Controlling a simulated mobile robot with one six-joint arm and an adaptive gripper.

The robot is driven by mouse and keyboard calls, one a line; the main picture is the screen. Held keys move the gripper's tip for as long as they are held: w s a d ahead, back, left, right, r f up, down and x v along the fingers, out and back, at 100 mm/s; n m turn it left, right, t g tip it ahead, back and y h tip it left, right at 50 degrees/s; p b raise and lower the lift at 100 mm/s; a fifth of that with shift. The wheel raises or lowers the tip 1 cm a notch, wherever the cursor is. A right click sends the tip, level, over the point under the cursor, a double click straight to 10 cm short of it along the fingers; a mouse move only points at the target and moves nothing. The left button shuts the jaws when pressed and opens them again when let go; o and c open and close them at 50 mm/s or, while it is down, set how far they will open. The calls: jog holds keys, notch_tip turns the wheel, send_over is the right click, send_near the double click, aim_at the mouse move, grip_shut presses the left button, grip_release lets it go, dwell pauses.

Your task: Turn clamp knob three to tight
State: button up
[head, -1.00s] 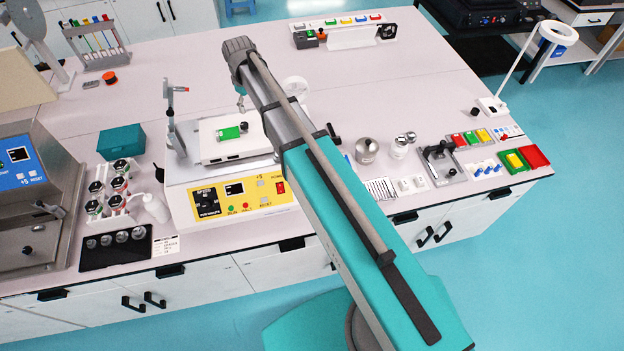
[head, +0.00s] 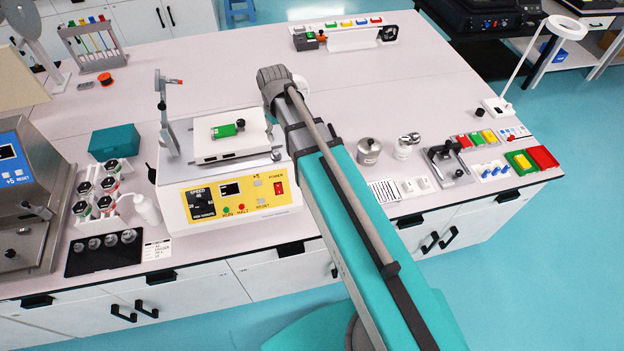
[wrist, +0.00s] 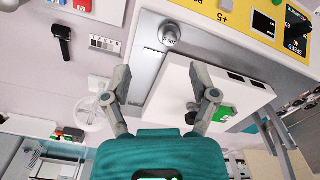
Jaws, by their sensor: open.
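The tester (head: 240,195) has a yellow front panel and a grey base plate with a white platform (head: 230,148) on it. A green block (head: 222,131) with a black knob (head: 240,124) sits on the platform. In the wrist view, a round grey metal knob (wrist: 169,34) stands on the grey plate near the yellow panel, ahead of my fingers; I cannot read which number it is. My gripper (wrist: 163,80) is open, with nothing between its fingers. The right fingertip overlaps the white platform in that picture.
A post stand (head: 163,115) rises at the plate's left side. A metal pot (head: 369,151) and a small jar (head: 403,148) stand right of my arm. A squeeze bottle (head: 147,208) and a rack of capped vials (head: 103,190) stand left.

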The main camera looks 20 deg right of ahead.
jog(key=s+d+f+m+b, duration=0.2)
jog(key=s+d+f+b, duration=0.1)
jog(key=s, duration=0.3)
jog(key=s+d+f+m+b, duration=0.1)
jog(key=s+d+f+b, duration=0.2)
jog(key=s+f+b, duration=0.2)
jog(key=shift+s+d+f+m, duration=0.25)
jog(key=shift+s+m, duration=0.15)
jog(key=shift+s, duration=0.15)
jog(key=shift+s+d+f, duration=0.1)
jog(key=shift+s+f, duration=0.1)
jog(key=shift+s, duration=0.15)
